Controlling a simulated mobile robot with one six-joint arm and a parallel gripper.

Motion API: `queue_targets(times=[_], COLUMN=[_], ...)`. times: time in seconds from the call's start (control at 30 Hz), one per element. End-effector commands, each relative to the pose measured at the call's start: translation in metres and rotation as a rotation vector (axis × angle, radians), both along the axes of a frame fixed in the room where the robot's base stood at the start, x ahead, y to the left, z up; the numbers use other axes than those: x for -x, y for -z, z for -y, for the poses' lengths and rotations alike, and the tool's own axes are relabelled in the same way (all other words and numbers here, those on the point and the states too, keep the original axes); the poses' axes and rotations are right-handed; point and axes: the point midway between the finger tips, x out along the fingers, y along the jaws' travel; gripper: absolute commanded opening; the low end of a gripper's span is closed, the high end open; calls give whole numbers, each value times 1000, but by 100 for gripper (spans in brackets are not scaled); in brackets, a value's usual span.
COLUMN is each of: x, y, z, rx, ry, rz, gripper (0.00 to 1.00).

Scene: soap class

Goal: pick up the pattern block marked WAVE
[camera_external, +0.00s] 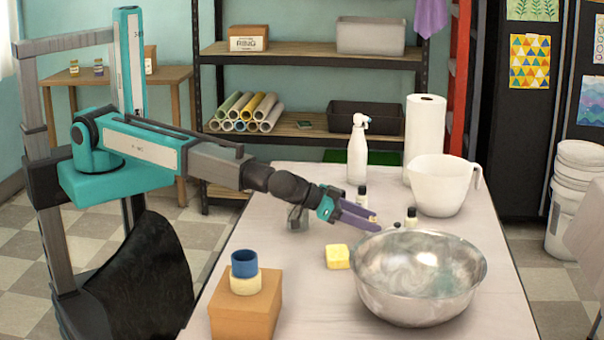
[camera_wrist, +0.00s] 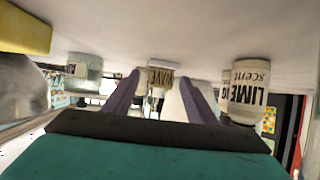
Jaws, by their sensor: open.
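A small cream block (camera_wrist: 162,76) with WAVE printed on it in dark letters shows in the wrist view, upside down. It lies straight ahead, between the lines of the two purple fingers. My gripper (camera_external: 371,217) is open, low over the table, left of and behind the steel bowl. Its fingers also show in the wrist view (camera_wrist: 160,88), spread apart with nothing clamped between them. I cannot tell whether the fingertips reach the block. In the external view the block is small and mostly hidden by the fingers.
A LIME scent bottle (camera_wrist: 247,92) stands close right of the fingers in the wrist view; another jar (camera_wrist: 85,72) is left. A yellow soap bar (camera_external: 337,257) and steel bowl (camera_external: 420,300) are nearby. A spray bottle (camera_external: 357,155) and white pitcher (camera_external: 438,188) stand behind.

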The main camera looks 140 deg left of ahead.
Motion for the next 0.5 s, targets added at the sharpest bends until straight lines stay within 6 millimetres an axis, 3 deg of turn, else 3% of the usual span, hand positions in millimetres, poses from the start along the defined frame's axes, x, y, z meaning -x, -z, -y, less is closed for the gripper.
queue_targets(times=[0.2, 0.5], x=[-8, -9], y=[7, 8], z=[-12, -13], rx=[1, 0], ry=[-1, 0], rz=[-1, 0], gripper=[52, 52])
